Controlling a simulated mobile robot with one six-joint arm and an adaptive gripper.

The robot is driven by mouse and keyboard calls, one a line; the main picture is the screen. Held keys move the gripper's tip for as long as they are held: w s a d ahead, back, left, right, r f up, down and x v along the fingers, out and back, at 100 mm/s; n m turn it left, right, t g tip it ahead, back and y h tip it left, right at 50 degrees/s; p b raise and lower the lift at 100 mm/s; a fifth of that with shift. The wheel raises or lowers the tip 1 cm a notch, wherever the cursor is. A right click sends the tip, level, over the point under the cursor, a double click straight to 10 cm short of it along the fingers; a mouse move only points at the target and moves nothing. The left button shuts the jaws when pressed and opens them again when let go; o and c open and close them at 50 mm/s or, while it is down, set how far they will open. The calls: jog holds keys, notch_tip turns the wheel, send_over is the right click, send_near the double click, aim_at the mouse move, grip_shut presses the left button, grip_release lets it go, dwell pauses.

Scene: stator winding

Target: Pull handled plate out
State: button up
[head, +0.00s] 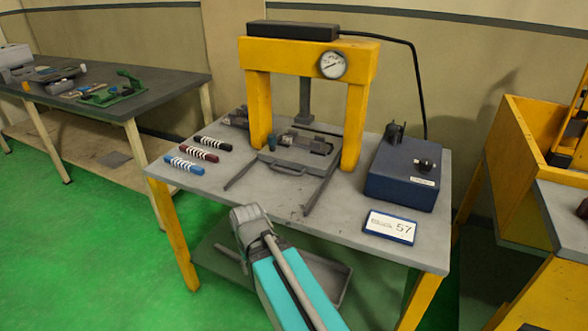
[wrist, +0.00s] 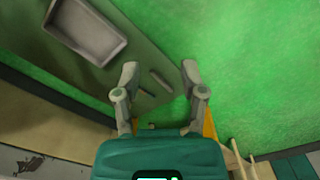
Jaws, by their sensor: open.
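The handled plate (head: 300,178) is a flat grey plate with a dark grip on its front edge. It lies on the grey table under the yellow press (head: 310,52), between two thin grey rails, with a motor-like grey part (head: 306,141) on it. My gripper (wrist: 157,72) shows in the wrist view with its two fingers spread apart and nothing between them. It points down past the table toward the lower shelf and green floor, away from the plate.
Several marked cylinders (head: 199,155) lie left of the press. A blue box (head: 404,172) and a card reading 57 (head: 390,226) are on the right. A grey tray (wrist: 88,28) sits on the lower shelf. The tabletop in front of the plate is mostly clear.

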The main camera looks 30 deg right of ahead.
jog(key=w+d+r+n+p, duration=0.1)
jog(key=w+d+r+p, duration=0.1)
jog(key=w+r+p, duration=0.1)
jog(key=w+d+r+n+t+p, duration=0.1)
jog(key=w+d+r+p, duration=0.2)
jog(key=r+p, duration=0.1)
jog(key=w+d+r+n+y+p, duration=0.1)
jog(key=w+d+r+p, duration=0.1)
jog(key=w+r+p, duration=0.1)
jog(key=shift+d+r+t+p, duration=0.3)
jog(key=shift+r+t, duration=0.1)
jog(key=shift+r, duration=0.1)
jog(key=w+d+r+n+t+p, duration=0.1)
jog(key=w+d+r+p, duration=0.3)
jog(key=d, duration=0.5)
jog(key=w+d+r+n+t+p, duration=0.2)
jog(key=w+d+r+n+p, duration=0.2)
jog(key=d+r+p, duration=0.3)
jog(key=shift+w+d+r, duration=0.45)
jog(key=shift+d+r, duration=0.4)
jog(key=shift+d, duration=0.15)
jog(key=shift+f, duration=0.2)
jog(key=b, duration=1.2)
send_near(292, 168)
jog(key=a+f, duration=0.1)
jog(key=f, duration=0.3)
jog(key=a+f, duration=0.1)
jog(key=f, duration=0.1)
jog(key=shift+a+f, duration=0.1)
jog(key=shift+a, duration=0.25)
